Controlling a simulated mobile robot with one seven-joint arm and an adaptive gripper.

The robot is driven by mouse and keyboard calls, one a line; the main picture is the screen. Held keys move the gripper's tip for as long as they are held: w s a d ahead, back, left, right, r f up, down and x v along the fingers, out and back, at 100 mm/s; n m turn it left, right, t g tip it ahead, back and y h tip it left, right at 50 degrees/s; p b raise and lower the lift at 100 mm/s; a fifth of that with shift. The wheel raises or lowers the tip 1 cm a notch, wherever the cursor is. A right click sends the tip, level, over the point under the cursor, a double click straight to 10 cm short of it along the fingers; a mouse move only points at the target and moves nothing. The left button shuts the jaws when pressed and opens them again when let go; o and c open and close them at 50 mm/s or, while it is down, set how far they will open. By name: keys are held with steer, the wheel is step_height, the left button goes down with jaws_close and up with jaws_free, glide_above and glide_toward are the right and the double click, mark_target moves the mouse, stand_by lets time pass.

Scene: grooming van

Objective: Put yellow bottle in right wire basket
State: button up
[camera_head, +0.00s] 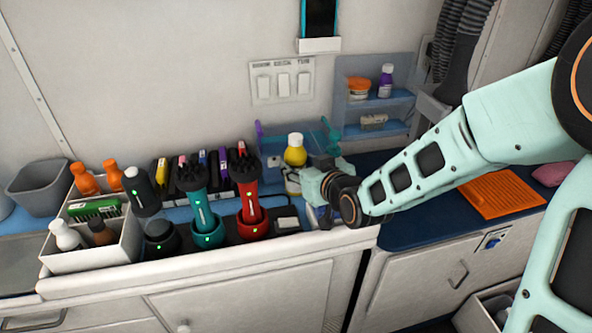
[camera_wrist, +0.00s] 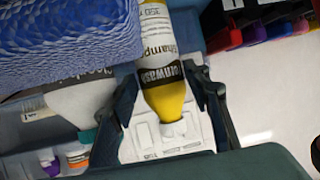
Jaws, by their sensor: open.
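The yellow bottle (camera_head: 295,152) with a white cap stands at the back of the counter in the head view. In the wrist view the yellow bottle (camera_wrist: 165,95) has a white label reading shampoo and appears cap-down. My gripper (camera_head: 303,180) is at the bottle's front right, partly covering its lower part. In the wrist view my open gripper (camera_wrist: 163,90) has one finger on each side of the bottle; whether either touches it is unclear. I cannot make out a right wire basket in either view.
Teal (camera_head: 200,200) and red (camera_head: 249,195) clippers stand left of my gripper. An orange mat (camera_head: 495,193) lies right. A blue wall shelf (camera_head: 400,97) is behind.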

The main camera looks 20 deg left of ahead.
steer(key=shift+w+a+f, duration=0.2)
steer(key=shift+w+a, duration=0.25)
steer(key=shift+w, duration=0.05)
steer(key=shift+c, duration=0.3)
steer(key=c, duration=1)
steer(key=shift+r, duration=0.1)
jaws_close()
steer(key=shift+r, duration=0.1)
